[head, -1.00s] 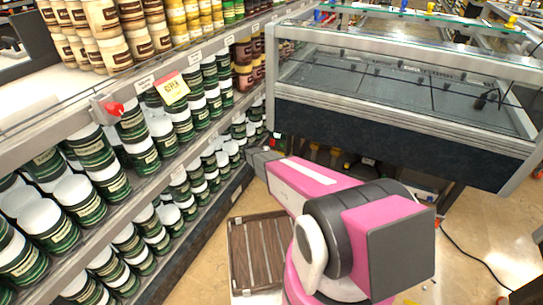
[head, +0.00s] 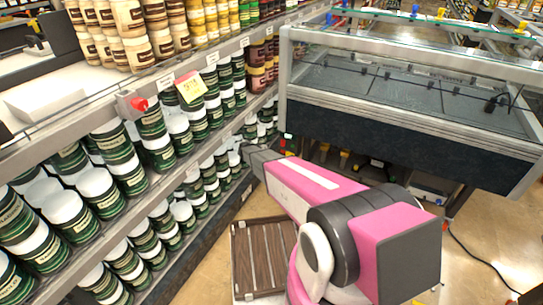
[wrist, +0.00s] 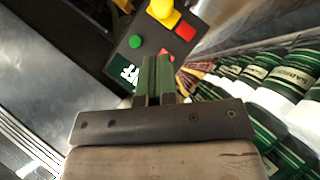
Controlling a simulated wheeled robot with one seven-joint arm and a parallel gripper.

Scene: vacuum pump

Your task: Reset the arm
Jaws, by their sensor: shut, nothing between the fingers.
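My pink and grey arm (head: 318,182) reaches forward from the lower right of the head view, in the aisle between the shelf and the glass-topped case. Its far grey end (head: 262,160) is beside the lower shelf jars. The fingers cannot be made out there. In the wrist view my gripper (wrist: 157,62) is shut, its two dark green fingers together with nothing between them. Beyond the fingertips is a dark control box (wrist: 150,42) with a yellow knob, a green button and red parts. I cannot tell whether the fingers touch it.
A shelf of green and white jars (head: 97,187) lines the left, close to my arm. A glass-topped case (head: 410,130) stands ahead. A brown slatted crate (head: 262,255) is low beside my arm. A black cable (head: 478,258) lies on the floor at right.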

